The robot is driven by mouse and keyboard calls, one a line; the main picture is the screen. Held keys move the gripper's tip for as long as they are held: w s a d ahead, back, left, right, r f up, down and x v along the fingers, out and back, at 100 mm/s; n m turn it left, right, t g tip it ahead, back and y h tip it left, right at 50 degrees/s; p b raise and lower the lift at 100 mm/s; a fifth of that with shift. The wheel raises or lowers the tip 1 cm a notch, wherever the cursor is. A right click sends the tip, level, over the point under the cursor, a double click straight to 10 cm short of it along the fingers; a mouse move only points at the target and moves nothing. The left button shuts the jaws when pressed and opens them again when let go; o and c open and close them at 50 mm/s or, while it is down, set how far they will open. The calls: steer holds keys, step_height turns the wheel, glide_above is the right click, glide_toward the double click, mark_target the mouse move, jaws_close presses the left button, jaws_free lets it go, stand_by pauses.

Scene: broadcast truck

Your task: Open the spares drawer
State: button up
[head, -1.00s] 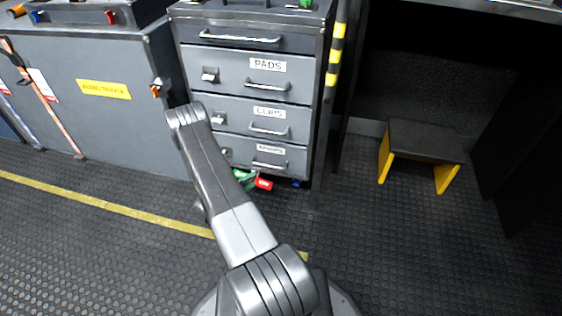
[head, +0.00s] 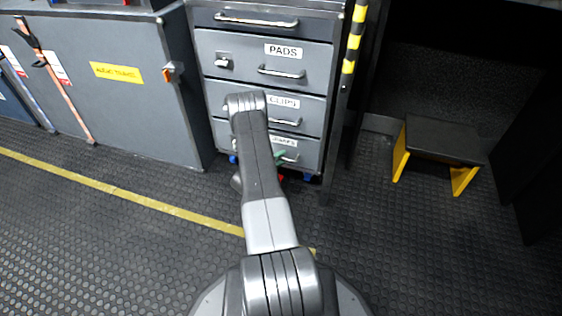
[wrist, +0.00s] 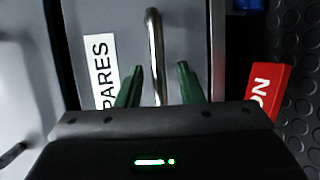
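The spares drawer (head: 308,156) is the lowest drawer of the grey cabinet and looks shut. Its label is partly hidden by my arm in the head view; the wrist view shows the drawer front (wrist: 190,30) and the letters "PARES" (wrist: 104,72). Its bar handle (wrist: 153,45) runs up the wrist picture between the two green fingers of my gripper (wrist: 158,82). The fingers are apart, one on each side of the bar, with gaps showing. In the head view only a green bit of my gripper (head: 280,157) shows beside my arm, near the handle (head: 291,159).
The drawers marked PADS (head: 240,48) and CLIPS (head: 312,108) are above, shut. A black-topped yellow stool (head: 443,140) stands right. Floor in front is open.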

steer(key=shift+w+d, duration=0.25)
jaws_close()
steer(key=shift+s, duration=0.1)
